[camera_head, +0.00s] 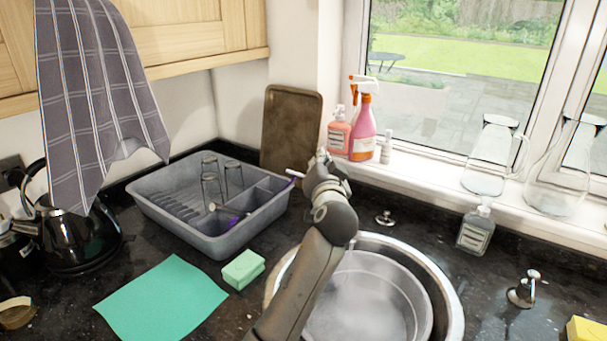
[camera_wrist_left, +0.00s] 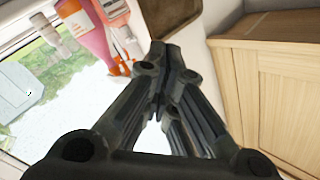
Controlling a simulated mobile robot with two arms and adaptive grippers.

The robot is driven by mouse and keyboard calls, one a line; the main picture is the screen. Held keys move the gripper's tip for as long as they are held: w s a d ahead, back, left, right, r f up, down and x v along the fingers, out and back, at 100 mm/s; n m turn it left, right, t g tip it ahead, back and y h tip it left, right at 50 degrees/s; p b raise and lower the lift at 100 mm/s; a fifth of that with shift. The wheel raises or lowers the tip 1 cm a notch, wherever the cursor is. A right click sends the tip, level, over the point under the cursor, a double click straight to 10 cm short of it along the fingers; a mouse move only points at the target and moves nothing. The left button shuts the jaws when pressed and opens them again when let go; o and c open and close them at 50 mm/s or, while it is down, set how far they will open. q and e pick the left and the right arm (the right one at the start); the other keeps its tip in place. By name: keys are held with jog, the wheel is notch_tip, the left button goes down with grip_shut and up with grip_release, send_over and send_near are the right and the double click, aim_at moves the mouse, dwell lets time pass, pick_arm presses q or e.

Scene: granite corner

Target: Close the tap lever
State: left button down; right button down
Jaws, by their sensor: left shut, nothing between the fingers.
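My left gripper (camera_head: 322,157) is raised above the back of the sink, in front of the window corner. In the left wrist view its fingers (camera_wrist_left: 165,52) are together, with nothing between them. A small chrome fitting (camera_head: 385,217) stands on the counter behind the sink, to the right of my left arm and apart from the gripper. Another chrome fitting with an upright stem (camera_head: 523,289) stands to the right of the sink. I cannot tell which of them is the tap lever. No spout shows clearly; my left arm hides part of the sink's back left side. My right gripper is out of view.
A grey basin (camera_head: 420,292) sits in the round sink. A dish rack (camera_head: 190,222) with glasses stands left of my arm. Pink bottles (camera_head: 362,135) and glass jugs (camera_head: 490,165) line the windowsill. A soap bottle (camera_head: 475,232) stands behind the sink. A checked towel (camera_head: 95,100) hangs at upper left.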

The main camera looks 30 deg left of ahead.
pick_arm(q)
jog(key=s+f+n+g+y, duration=0.2)
jog(key=n, duration=0.1)
jog(key=p, duration=0.3)
send_over(291, 172)
jog(key=d, duration=0.5)
jog(key=f, duration=0.1)
jog(key=a+f, duration=0.2)
jog(key=shift+s+f, duration=0.2)
jog(key=shift+f, duration=0.15)
jog(key=shift+f+n, duration=0.1)
jog(key=shift+n, duration=0.2)
jog(key=f+b, duration=0.1)
jog(key=b, duration=0.1)
jog(key=s+a+f+n+b, duration=0.1)
jog(key=b, duration=0.1)
jog(key=shift+s+a+f, duration=0.15)
jog(key=shift+a, duration=0.15)
